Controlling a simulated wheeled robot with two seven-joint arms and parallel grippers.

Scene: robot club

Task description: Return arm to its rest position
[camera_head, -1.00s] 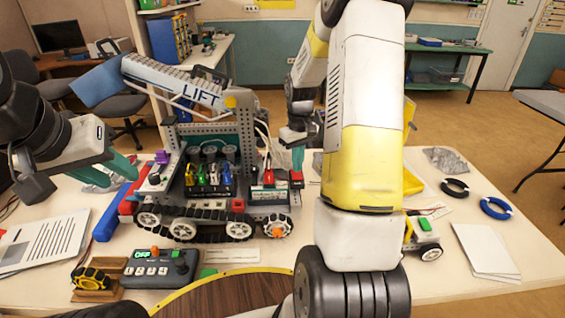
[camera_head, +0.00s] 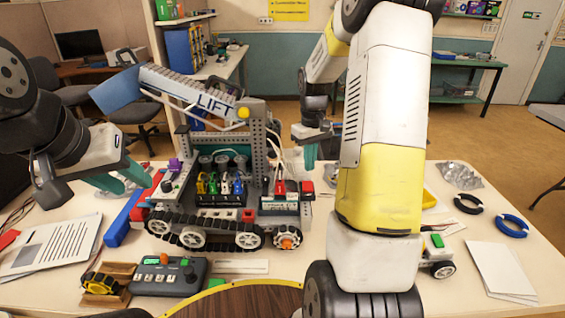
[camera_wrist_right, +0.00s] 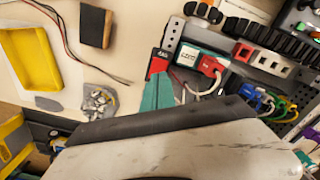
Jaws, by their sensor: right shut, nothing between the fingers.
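My right arm crosses the middle of the head view. Its gripper (camera_head: 310,152) is shut and empty, fingers pointing down above the right end of the tracked robot model (camera_head: 190,222) with the "LIFT" arm. In the right wrist view the teal fingers (camera_wrist_right: 160,92) are together, with a red block (camera_wrist_right: 158,65) just past their tips; I cannot tell the gap. My left gripper (camera_head: 118,180) hangs at the left of the head view, its teal fingers apart and seemingly empty, near the model's left side.
A control box (camera_head: 168,276) and papers (camera_head: 48,246) lie at the front left. A blue bar (camera_head: 122,218) lies beside the model. Black and blue rings (camera_head: 511,226), a white sheet (camera_head: 498,268) and a small wheeled car (camera_head: 436,262) lie on the right.

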